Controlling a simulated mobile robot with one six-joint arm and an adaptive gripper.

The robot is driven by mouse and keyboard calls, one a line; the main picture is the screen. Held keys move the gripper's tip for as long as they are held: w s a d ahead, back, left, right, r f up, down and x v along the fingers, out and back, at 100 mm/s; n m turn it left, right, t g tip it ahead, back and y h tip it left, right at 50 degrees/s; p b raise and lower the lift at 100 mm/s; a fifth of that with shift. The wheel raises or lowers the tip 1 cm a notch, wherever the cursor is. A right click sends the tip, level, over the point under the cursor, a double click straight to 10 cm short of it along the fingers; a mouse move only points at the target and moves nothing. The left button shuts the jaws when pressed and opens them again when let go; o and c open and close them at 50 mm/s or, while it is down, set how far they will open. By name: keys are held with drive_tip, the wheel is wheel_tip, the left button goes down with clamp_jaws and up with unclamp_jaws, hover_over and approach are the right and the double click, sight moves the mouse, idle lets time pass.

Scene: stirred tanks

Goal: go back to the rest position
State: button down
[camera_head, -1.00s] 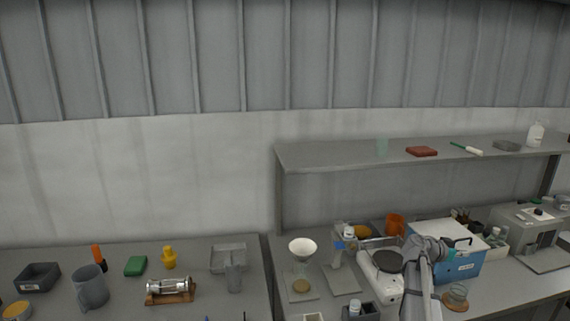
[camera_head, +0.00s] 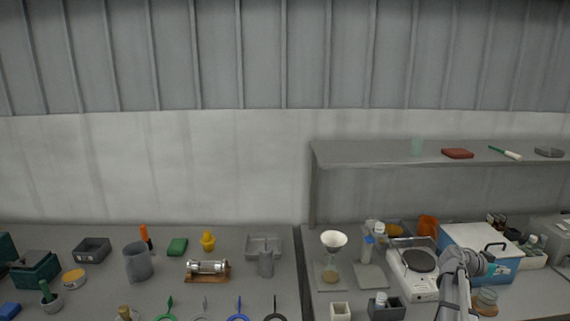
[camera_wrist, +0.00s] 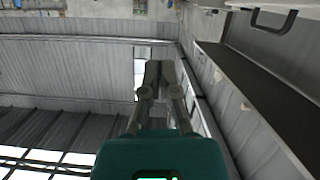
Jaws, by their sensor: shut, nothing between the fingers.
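My gripper (camera_wrist: 158,75) shows in the wrist view with its two fingers together and nothing between them. The wrist view looks past it at the ribbed wall and roof of the hall, tilted, with no bench thing near the fingertips. In the head view my arm stands at the lower right, in front of the blue box with a white lid (camera_head: 477,250). The fingers cannot be made out there.
A hotplate (camera_head: 418,262) stands left of my arm, and a glass jar on a round base (camera_head: 486,298) is close to its right. A shelf (camera_head: 380,153) spans above the right bench. The left bench holds a mug (camera_head: 138,262) and several small tools.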

drive_tip(key=s+a+f+n+t+y, duration=0.1)
drive_tip(key=a+f+n+y, duration=0.3)
drive_tip(key=a, duration=0.9)
drive_tip(key=a+f+n+y, duration=0.3)
drive_tip(key=a+f+n, duration=0.1)
drive_tip(key=a, duration=0.9)
drive_tip(key=s+a+f+n+t+y, duration=0.1)
drive_tip(key=a+f+n+y, duration=0.25)
drive_tip(key=a, duration=0.95)
drive_tip(key=s+a+f+n+y, duration=0.1)
drive_tip(key=s+a+n+y, duration=0.1)
drive_tip(key=a, duration=0.5)
drive_tip(key=s+a+f+n+g+y, duration=0.1)
drive_tip(key=s+a+n+y, duration=0.1)
drive_tip(key=a, duration=0.5)
drive_tip(key=shift+s+a+n, duration=0.2)
drive_tip(key=shift+s+n, duration=0.3)
drive_tip(key=shift+n, duration=0.25)
